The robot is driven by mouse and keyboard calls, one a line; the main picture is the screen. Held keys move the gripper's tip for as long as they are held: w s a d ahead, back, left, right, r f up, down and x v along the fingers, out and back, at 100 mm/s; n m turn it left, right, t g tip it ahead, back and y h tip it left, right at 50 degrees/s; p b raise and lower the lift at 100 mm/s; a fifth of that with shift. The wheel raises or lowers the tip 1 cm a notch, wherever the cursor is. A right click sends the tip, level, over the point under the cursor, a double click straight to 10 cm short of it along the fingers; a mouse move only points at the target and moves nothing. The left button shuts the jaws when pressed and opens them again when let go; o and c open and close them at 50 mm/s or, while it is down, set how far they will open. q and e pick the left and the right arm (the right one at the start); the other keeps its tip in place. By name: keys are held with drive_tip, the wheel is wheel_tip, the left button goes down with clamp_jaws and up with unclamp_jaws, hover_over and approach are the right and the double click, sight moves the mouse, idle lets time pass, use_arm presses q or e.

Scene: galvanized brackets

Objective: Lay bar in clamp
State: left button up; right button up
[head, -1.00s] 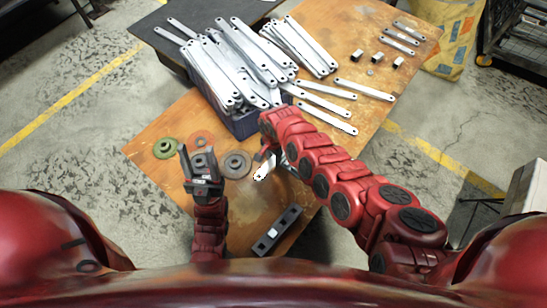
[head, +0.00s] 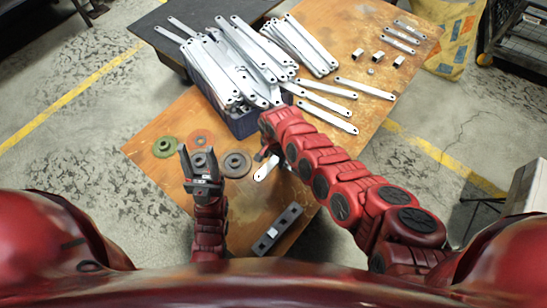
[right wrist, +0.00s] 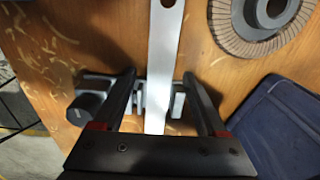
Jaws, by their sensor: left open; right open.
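A flat pale metal bar (right wrist: 160,50) with a hole at its end runs between the fingers of my right gripper (right wrist: 159,77), which is open around it. The bar's near end is hidden by the gripper's body. A grey clamp (right wrist: 97,100) lies beneath, with parts on both sides of the bar; I cannot tell how deep the bar sits. In the head view the bar's end (head: 264,170) shows beside my right arm, and the clamp is hidden. My left gripper (head: 198,153) is open and empty over the table near the discs.
A blue crate (head: 247,124) full of bars stands behind. Loose bars (head: 326,103) lie to its right. A green disc (head: 165,147) and grey discs lie around my left gripper. A dark holed block (head: 277,229) lies near the front edge of the wooden table (head: 140,140).

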wheel_tip(320, 180, up, 6)
drive_tip(key=p, duration=0.2)
drive_tip(key=shift+f+p, duration=0.25)
drive_tip(key=shift+p, duration=0.05)
wheel_tip(320, 180, up, 12)
drive_tip(key=shift+f, duration=0.1)
idle(0.4)
